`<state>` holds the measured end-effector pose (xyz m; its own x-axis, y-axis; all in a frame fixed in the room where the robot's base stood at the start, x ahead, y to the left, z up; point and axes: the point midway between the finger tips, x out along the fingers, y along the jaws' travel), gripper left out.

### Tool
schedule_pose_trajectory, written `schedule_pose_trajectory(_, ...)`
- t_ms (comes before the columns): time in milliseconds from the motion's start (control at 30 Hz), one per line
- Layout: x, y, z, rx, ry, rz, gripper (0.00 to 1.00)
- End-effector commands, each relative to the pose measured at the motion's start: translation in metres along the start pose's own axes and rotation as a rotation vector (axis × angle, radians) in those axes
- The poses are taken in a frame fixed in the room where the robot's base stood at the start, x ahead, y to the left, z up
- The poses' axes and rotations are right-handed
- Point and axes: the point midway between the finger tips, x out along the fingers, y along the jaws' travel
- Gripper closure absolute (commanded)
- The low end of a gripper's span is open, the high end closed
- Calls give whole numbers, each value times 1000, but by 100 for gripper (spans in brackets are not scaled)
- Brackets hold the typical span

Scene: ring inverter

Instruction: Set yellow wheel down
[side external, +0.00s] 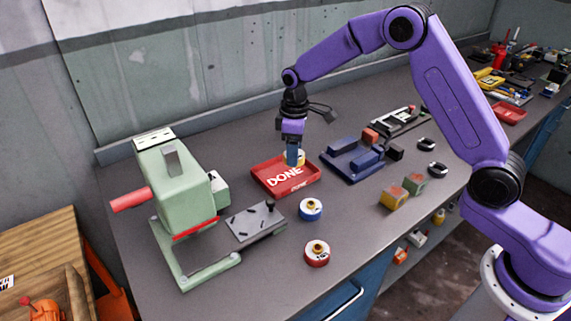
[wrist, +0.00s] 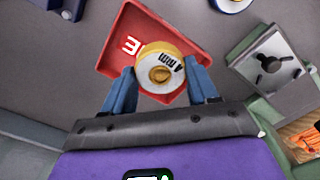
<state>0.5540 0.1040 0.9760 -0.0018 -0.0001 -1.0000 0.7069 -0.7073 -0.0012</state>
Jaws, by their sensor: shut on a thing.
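The yellow wheel (wrist: 163,70) has a white rim with dark lettering and a brass-coloured hub. It is between the two blue fingers of my gripper (wrist: 162,88), which is shut on it. In the side external view the wheel (side external: 300,157) shows partly behind the fingers of my gripper (side external: 294,158). It is over the back right part of the red tray (side external: 270,187) marked DONE. The tray also shows under the wheel in the wrist view (wrist: 115,62). I cannot tell whether the wheel touches the tray floor.
A blue wheel (side external: 311,209) and a red wheel (side external: 317,253) stand in front of the tray. A green press-like machine (side external: 177,185) with a grey plate (side external: 255,222) is at left. A blue fixture (side external: 352,160) and yellow and green blocks (side external: 394,197) are at right.

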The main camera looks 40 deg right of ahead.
Motion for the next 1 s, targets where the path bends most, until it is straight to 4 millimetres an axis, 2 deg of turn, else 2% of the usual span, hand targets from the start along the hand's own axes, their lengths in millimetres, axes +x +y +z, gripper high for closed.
schedule_pose_trajectory(100, 16, 8, -12, 0, 1, 1, 95)
schedule_pose_trajectory(233, 26, 13, -19, 0, 2, 1, 95)
schedule_pose_trajectory(467, 34, 17, -25, 0, 3, 2, 95)
schedule_pose_trajectory(733, 66, 18, -26, 0, 1, 1, 95)
schedule_pose_trajectory(1000, 67, 18, -26, 0, 3, 2, 95)
